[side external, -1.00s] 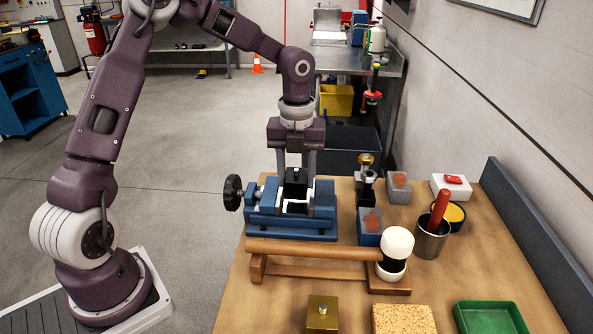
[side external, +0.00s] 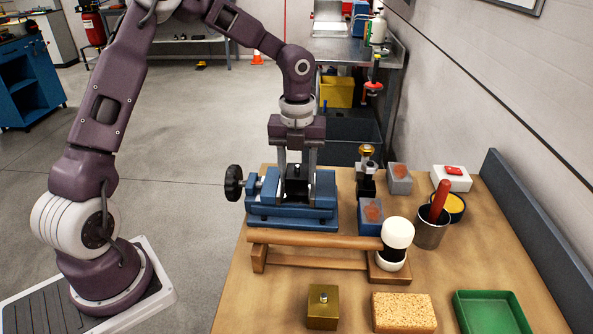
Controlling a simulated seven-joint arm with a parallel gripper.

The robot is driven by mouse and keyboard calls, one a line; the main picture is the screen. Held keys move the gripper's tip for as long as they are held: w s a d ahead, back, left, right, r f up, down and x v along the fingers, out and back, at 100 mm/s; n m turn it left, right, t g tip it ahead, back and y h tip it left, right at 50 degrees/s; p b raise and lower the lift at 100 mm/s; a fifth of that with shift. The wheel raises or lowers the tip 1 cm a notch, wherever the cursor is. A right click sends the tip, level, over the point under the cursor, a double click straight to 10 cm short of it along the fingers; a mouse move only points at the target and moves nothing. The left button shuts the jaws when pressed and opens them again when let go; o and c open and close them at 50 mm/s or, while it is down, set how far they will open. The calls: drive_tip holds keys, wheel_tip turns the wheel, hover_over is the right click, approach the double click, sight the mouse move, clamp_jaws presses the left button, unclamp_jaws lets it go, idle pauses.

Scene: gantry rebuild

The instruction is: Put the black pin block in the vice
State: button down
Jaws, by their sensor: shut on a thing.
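The black pin block (side external: 296,188), with a small pin on top, is upright and low in the gap of the blue vice (side external: 290,222). My gripper (side external: 297,173) points straight down over the vice and is shut on the block, one finger on its left and one on its right. The block's lower part and underside are hidden by the vice, so I cannot tell whether it touches the vice floor. The black handwheel (side external: 233,183) of the vice sticks out to the left.
A wooden rack (side external: 315,241) with a white-headed mallet (side external: 396,240) stands in front of the vice. Right of it are a blue bin (side external: 370,225), a grey bin (side external: 398,187) and a metal cup (side external: 430,233). A brass block (side external: 323,314), sponge (side external: 403,322) and green tray (side external: 458,312) lie nearer.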

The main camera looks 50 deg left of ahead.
drive_tip(key=c, duration=0.6)
unclamp_jaws()
drive_tip(key=shift+s+a+f, duration=0.1)
drive_tip(key=shift+s+f, duration=0.1)
drive_tip(key=shift+f, duration=0.4)
drive_tip(key=shift+c, duration=0.2)
drive_tip(key=r, duration=0.7)
drive_tip(key=shift+w, duration=0.2)
drive_tip(key=shift+r, duration=0.6)
drive_tip(key=shift+s, duration=0.1)
drive_tip(key=s+d+r+n+t, duration=0.1)
drive_tip(key=s+d+r+n, duration=0.1)
drive_tip(key=s+n, duration=0.6)
drive_tip(key=s+d+r+n+t, duration=0.2)
drive_tip(key=s+r+n, duration=0.1)
drive_tip(key=s+n, duration=0.5)
drive_tip(key=s+d+r+n+t, duration=0.2)
drive_tip(key=s+r+n, duration=0.1)
drive_tip(key=s+n, duration=0.6)
drive_tip(key=shift+d+n, duration=0.15)
drive_tip(key=shift+n, duration=0.85)
